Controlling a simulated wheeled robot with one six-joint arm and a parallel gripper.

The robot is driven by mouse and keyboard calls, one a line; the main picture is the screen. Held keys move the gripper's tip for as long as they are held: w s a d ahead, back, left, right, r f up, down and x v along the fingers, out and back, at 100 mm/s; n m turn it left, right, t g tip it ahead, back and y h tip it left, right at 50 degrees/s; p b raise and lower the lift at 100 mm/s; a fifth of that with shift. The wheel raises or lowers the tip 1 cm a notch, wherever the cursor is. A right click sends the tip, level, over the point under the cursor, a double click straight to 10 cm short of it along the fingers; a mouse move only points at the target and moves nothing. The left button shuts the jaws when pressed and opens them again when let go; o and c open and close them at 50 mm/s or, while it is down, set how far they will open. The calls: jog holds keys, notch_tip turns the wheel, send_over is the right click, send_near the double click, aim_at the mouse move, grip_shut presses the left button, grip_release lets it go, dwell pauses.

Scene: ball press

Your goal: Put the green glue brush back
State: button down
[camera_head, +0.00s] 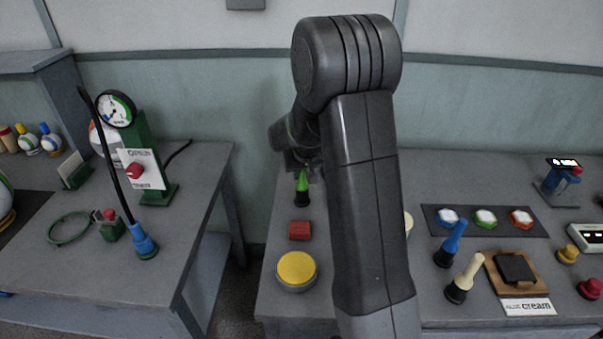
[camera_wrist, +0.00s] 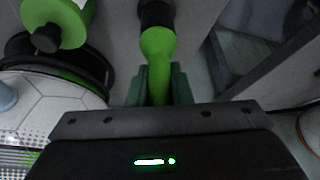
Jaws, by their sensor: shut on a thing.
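The green glue brush (camera_head: 302,184) is upright near the back left of the right-hand table, with a black piece (camera_head: 303,199) at its lower end. My gripper (camera_head: 303,167) is above it, partly hidden behind my arm. In the wrist view the green handle (camera_wrist: 157,45) runs between the two dark green fingers (camera_wrist: 158,86), which are shut on it. The black piece (camera_wrist: 155,13) shows at its far end. I cannot tell whether that piece touches the table. The blue brush (camera_head: 455,237) and cream brush (camera_head: 467,276) stand in black bases at the right.
A red block (camera_head: 300,230) and a yellow round button (camera_head: 297,268) are in front of the green brush. In the wrist view a white panelled ball (camera_wrist: 45,112) and a green disc (camera_wrist: 55,18) are close on the left. A gap separates the two tables.

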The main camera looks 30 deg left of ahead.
jog(key=shift+f, duration=0.2)
jog(key=c, duration=1.8)
grip_release()
jog(key=o, duration=0.5)
jog(key=shift+r, duration=0.1)
jog(key=v, duration=1.2)
jog(key=shift+b, duration=0.3)
